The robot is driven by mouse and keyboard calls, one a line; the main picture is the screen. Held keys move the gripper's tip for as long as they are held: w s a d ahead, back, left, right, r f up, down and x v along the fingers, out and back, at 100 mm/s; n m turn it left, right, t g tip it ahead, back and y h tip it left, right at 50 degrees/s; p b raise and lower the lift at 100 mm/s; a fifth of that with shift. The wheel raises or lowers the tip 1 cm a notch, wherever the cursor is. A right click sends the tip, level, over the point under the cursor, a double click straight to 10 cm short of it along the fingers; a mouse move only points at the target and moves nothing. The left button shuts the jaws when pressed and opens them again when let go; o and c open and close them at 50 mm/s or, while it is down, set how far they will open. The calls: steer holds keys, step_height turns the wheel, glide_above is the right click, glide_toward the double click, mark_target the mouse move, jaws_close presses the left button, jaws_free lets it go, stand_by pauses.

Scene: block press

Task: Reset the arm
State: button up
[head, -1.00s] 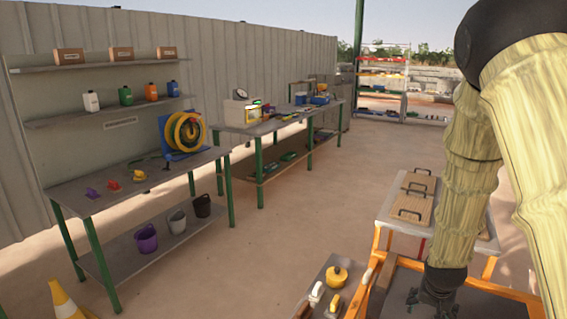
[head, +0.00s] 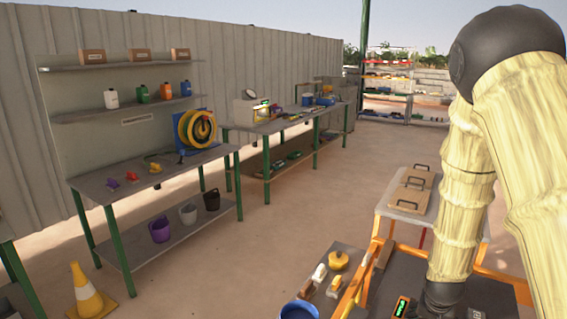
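My arm hangs down at the right of the head view, in a pale yellow sleeve with black joints. Its lower end reaches down over the dark surface inside an orange frame (head: 492,274). My gripper lies at or below the bottom edge of the picture, so its fingers do not show.
A small table (head: 381,207) with handled wooden boards (head: 414,188) stands behind the orange frame. A grey surface at bottom centre holds a yellow round object (head: 339,260); a blue bucket (head: 298,310) is near it. Workbenches line the left wall. A traffic cone (head: 87,291) stands lower left. The middle floor is clear.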

steer(key=s+a+f+n+b, duration=0.1)
steer(key=s+a+f, duration=0.1)
steer(key=s+f, duration=0.2)
steer(key=s+a+f+n+g+b, duration=0.1)
steer(key=s+a+f+b, duration=0.1)
steer(key=s+f, duration=0.3)
steer(key=s+a+f+n+y+b, duration=0.1)
steer(key=s+a+f, duration=0.2)
steer(key=f, duration=0.8)
steer(key=shift+s+a+f+g, duration=0.1)
steer(key=shift+s+a+g, duration=0.05)
steer(key=shift+s, duration=0.45)
steer(key=shift+s+a+f+g, duration=0.1)
steer(key=shift+s+g, duration=0.05)
steer(key=shift+s, duration=0.4)
steer(key=s+a+f+n+b, duration=0.1)
steer(key=s+a+f, duration=0.2)
steer(key=s, duration=0.3)
steer(key=s+a+f+n+g+y+b, duration=0.1)
steer(key=s+a+f+b, duration=0.1)
steer(key=s+f, duration=0.4)
steer(key=s+a+f+n+b, duration=0.1)
steer(key=s+a+f, duration=0.3)
steer(key=s, duration=0.4)
steer(key=shift+f+g+b, duration=0.15)
steer(key=shift+g+b, duration=0.25)
steer(key=shift+b, duration=0.1)
